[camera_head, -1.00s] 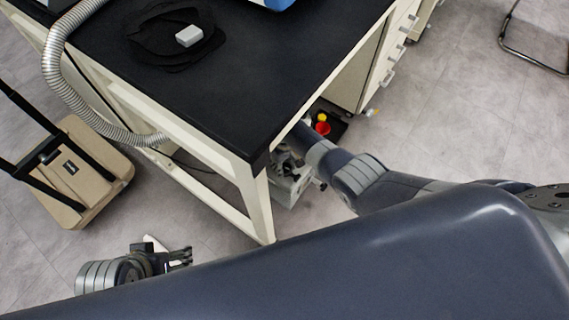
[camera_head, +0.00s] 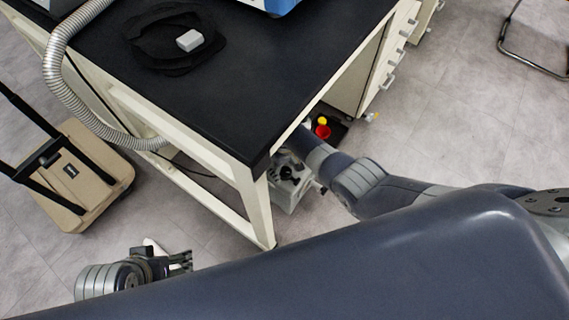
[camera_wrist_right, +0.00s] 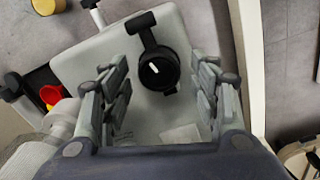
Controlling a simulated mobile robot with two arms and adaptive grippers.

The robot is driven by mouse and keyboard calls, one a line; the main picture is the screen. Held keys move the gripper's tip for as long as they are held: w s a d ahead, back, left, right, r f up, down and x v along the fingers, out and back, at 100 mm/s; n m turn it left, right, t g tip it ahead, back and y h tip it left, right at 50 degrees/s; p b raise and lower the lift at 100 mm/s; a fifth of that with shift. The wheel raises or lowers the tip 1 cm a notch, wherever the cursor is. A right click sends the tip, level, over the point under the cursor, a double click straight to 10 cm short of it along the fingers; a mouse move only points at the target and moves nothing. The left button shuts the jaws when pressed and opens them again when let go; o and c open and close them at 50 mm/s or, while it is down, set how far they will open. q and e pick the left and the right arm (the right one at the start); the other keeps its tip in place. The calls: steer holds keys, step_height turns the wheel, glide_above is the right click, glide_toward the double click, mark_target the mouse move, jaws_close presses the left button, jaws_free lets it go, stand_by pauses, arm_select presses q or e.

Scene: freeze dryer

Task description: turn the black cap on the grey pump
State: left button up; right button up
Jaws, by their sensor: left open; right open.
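The grey pump (camera_head: 284,197) stands on the floor under the black-topped bench, partly hidden by the bench edge and my right arm. In the right wrist view the pump (camera_wrist_right: 82,62) fills the middle. Its black cap (camera_wrist_right: 158,72), round with a white mark, shows between the fingers of my right gripper (camera_wrist_right: 160,95), a little beyond the fingertips. The right gripper is open and empty, with fingers on both sides of the cap and no contact visible. The right fingers are hidden in the head view. My left gripper (camera_head: 182,262) is open and empty at lower left.
The bench (camera_head: 215,95) and its cream leg (camera_head: 255,205) stand close to my right arm. A red and yellow object (camera_head: 322,128) sits in a black tray behind the arm. A beige case (camera_head: 75,180) and a ribbed hose (camera_head: 62,85) are at left.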

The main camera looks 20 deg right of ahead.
mark_target(285, 172)
step_height(285, 172, up, 12)
stand_by(0.8)
stand_by(0.4)
